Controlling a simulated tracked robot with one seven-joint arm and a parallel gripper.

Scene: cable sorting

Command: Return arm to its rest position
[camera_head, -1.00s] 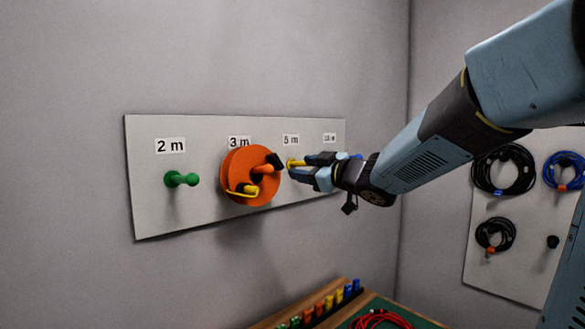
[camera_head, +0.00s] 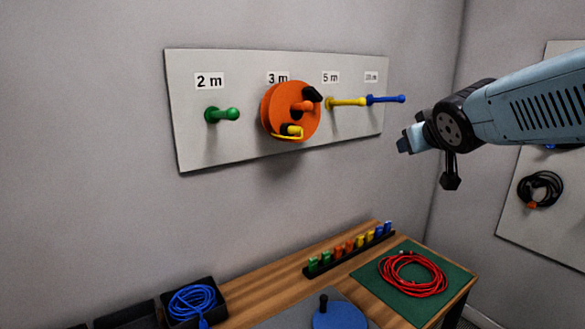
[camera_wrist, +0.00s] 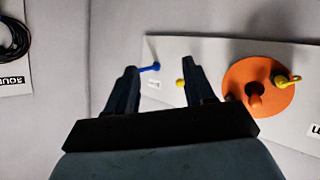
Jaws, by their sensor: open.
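My gripper (camera_head: 408,142) is in the air in front of the peg board, to the right of its pegs in the head view. In the wrist view my gripper (camera_wrist: 158,88) has its two fingers apart with nothing between them. An orange cable reel (camera_head: 284,112) hangs on the board under the 3 m label; the reel also shows in the wrist view (camera_wrist: 244,77). The yellow peg (camera_head: 346,102) and blue peg (camera_head: 386,99) are bare. The green peg (camera_head: 223,114) under 2 m is bare too.
A wooden bench below holds a coiled red cable (camera_head: 413,276) on a green mat (camera_head: 452,281), a row of coloured connectors (camera_head: 348,247) and a coiled blue cable (camera_head: 192,303) in a black tray. A second board (camera_head: 558,221) with a black cable coil (camera_head: 540,188) is at right.

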